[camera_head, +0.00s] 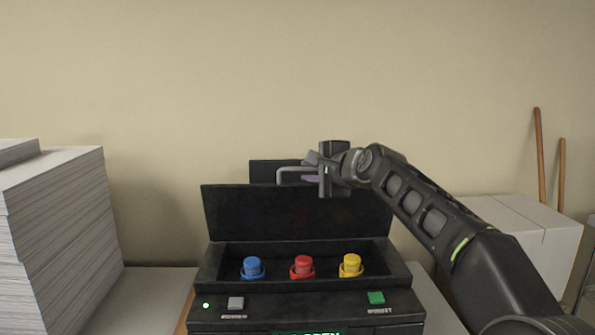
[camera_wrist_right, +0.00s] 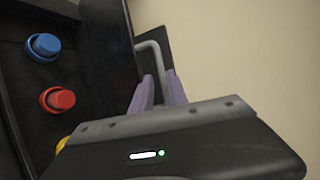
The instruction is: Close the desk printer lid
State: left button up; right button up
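The desk printer (camera_head: 305,303) stands in the middle of the head view. Its black lid (camera_head: 290,215) stands open, tilted up at the back of the bay. A grey bar handle (camera_head: 292,169) sits at the lid's top edge and also shows in the right wrist view (camera_wrist_right: 151,47). My right gripper (camera_head: 322,172) is at this handle. In the right wrist view its two purple fingers (camera_wrist_right: 160,90) lie close on either side of the bar, with little gap, and appear shut on it. My left gripper is not in view.
Blue (camera_head: 252,267), red (camera_head: 302,266) and yellow (camera_head: 350,265) capped parts stand in the open bay. A tall paper stack (camera_head: 60,240) is at left. A white box (camera_head: 535,240) and wooden handles (camera_head: 539,155) are at right. A plain wall is behind.

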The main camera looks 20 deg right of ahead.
aim_at(301, 170)
jog(key=shift+w+a+p, duration=0.1)
jog(key=shift+w+p, duration=0.3)
jog(key=shift+w, duration=0.35)
jog(key=p+x, duration=0.2)
jog(key=x, duration=0.3)
jog(key=shift+w+f, duration=0.15)
jog(key=shift+w, duration=0.1)
jog(key=shift+c, duration=0.3)
grip_shut()
jog(key=shift+f, duration=0.15)
